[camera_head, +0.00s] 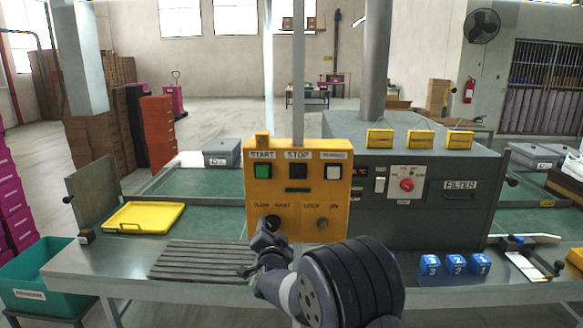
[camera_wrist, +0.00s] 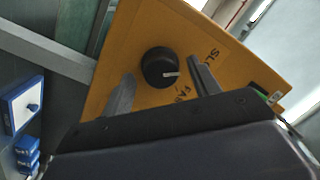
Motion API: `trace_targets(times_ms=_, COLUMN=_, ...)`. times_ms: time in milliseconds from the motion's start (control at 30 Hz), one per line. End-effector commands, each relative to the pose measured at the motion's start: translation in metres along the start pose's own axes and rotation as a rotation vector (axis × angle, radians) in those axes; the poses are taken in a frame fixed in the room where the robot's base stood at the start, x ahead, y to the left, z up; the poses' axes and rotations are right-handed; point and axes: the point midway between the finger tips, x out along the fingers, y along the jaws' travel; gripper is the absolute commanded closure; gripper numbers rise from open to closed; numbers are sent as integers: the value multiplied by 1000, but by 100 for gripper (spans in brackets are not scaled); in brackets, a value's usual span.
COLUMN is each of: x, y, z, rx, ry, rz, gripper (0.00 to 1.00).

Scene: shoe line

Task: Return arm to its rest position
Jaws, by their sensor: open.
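My gripper (camera_wrist: 162,92) is open in the wrist view, its two fingers apart on either side of a black knob (camera_wrist: 160,67) on the orange control panel. Nothing is seen between the fingers except the knob beyond them; I cannot tell if they touch it. In the head view my arm reaches up from the bottom centre to the lower left of the orange control box (camera_head: 298,188). The fingertips are hard to make out there, near the left knob. The box also has a green START button (camera_head: 263,171), a black STOP button (camera_head: 298,172) and a white button (camera_head: 333,172).
A yellow tray (camera_head: 146,217) and a ribbed grey plate (camera_head: 202,262) lie on the metal bench left of my arm. Blue numbered blocks (camera_head: 455,264) stand at the right. A grey filter machine (camera_head: 459,213) stands behind. A teal bin (camera_head: 44,276) is at far left.

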Motion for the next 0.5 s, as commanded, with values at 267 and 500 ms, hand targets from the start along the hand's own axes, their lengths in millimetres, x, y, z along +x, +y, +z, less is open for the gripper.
trace_targets(times_ms=267, x=-35, y=0, z=1, rx=-8, ry=-2, rz=0, gripper=42)
trace_targets(times_ms=500, x=-44, y=0, z=1, rx=-9, ry=-2, rz=1, gripper=42)
